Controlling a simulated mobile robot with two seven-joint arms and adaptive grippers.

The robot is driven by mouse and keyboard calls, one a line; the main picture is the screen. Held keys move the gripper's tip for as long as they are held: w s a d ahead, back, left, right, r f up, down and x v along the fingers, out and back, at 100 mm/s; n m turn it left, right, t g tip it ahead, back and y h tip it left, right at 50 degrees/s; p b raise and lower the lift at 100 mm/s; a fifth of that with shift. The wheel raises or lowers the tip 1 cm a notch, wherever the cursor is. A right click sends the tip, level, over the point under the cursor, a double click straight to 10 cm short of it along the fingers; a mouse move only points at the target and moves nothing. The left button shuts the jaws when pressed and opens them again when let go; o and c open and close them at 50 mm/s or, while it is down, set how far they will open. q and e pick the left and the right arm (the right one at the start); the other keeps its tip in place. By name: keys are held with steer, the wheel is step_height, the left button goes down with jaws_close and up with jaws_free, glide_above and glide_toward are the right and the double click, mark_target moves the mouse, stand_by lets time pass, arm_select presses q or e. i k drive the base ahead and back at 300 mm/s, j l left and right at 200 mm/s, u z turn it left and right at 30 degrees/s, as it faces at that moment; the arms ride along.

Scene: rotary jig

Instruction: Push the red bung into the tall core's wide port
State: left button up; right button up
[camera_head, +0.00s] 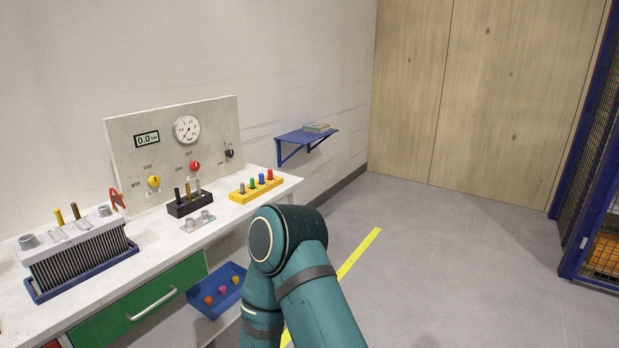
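A red plug, which looks like the red bung (270,174), stands upright at the right end of a yellow rack (240,198), beside blue, green and grey plugs. A finned core (80,262) stands in a blue tray (40,297) at the left of the bench. Grey round ports (28,241) rise from its top, with a yellow and a brown peg and a red clip near them. I cannot tell which port is the wide one. Neither of my grippers is in view; only a teal arm of mine shows at the bottom middle.
A black holder (190,205) with pegs and a small grey plate (198,222) sit mid-bench. A gauge panel (120,165) stands behind. A blue bin (213,308) with several small coloured parts is below the bench edge. A blue wall shelf (300,136) and open floor lie right.

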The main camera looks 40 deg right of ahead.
mark_target(52, 262)
steer(key=i+l+z, duration=0.1)
steer(key=z, duration=0.25)
steer(key=i+l+z, duration=0.15)
steer(key=z, duration=0.25)
steer(key=i+l+z, duration=0.1)
steer(key=z, duration=0.25)
steer(key=i+l, duration=0.1)
steer(key=i, duration=0.4)
steer(key=i+l, duration=0.1)
steer(key=i, duration=0.4)
steer(key=u, duration=1.75)
steer(key=z, duration=1.75)
steer(key=u, duration=0.9)
